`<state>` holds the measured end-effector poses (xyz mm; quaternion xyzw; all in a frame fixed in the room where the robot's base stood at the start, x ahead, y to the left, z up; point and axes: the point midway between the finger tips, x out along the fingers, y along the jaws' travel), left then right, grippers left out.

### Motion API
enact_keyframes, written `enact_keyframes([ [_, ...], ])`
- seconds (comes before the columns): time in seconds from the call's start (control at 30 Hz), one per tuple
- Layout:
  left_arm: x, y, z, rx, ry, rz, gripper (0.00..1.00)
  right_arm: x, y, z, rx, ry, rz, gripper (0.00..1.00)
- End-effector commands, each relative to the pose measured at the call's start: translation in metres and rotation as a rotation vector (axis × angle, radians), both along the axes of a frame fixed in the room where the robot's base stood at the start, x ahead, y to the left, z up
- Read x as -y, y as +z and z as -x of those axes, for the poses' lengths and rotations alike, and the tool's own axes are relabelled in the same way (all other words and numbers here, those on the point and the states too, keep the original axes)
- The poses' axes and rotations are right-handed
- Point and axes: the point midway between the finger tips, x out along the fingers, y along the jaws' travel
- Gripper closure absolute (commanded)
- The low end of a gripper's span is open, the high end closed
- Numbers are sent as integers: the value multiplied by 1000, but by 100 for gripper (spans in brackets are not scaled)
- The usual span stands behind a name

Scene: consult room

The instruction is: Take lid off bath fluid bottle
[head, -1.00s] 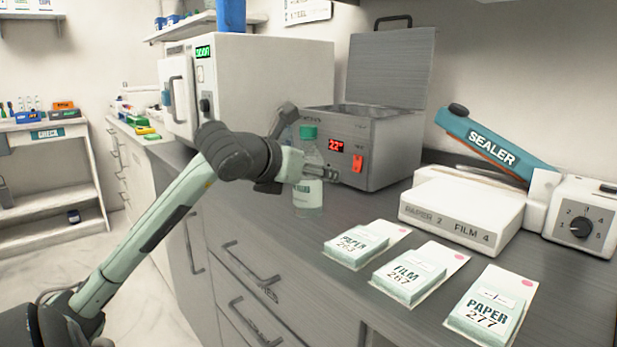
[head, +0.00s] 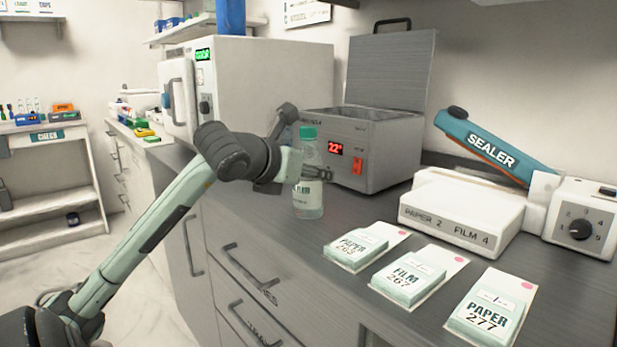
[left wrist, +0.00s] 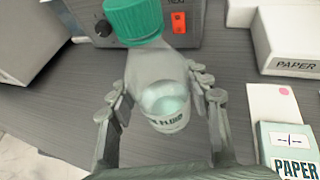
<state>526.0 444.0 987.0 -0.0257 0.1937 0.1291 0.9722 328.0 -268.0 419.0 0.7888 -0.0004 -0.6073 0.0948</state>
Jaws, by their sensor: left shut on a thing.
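The clear bath fluid bottle (head: 308,203) stands upright on the grey counter, just in front of the grey metal bath. Its green lid (head: 308,132) is on its top. My left gripper (head: 318,174) is shut on the bottle's body, below the lid. In the left wrist view the bottle (left wrist: 152,72) lies between the two fingers of my left gripper (left wrist: 157,90), its label partly readable as "FLUID". The green lid (left wrist: 134,22) shows at the top of that view. My right gripper is not in view.
The grey bath (head: 385,150) has its cover raised and its display lit. A white autoclave-like box (head: 285,80) stands behind left. Several paper and film packs, one marked PAPER (head: 487,318), lie at the front right. The teal sealer (head: 490,145) is further right.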

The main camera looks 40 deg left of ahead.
Motion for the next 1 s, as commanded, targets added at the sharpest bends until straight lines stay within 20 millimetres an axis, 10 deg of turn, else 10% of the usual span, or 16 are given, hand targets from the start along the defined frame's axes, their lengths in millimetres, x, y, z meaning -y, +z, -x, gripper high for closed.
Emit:
enact_keyframes([
  [0.3,-1,42,0,7,3,-6,86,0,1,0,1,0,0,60],
  [1.0,-95,106,64,3,2,-1,86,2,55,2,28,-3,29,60],
])
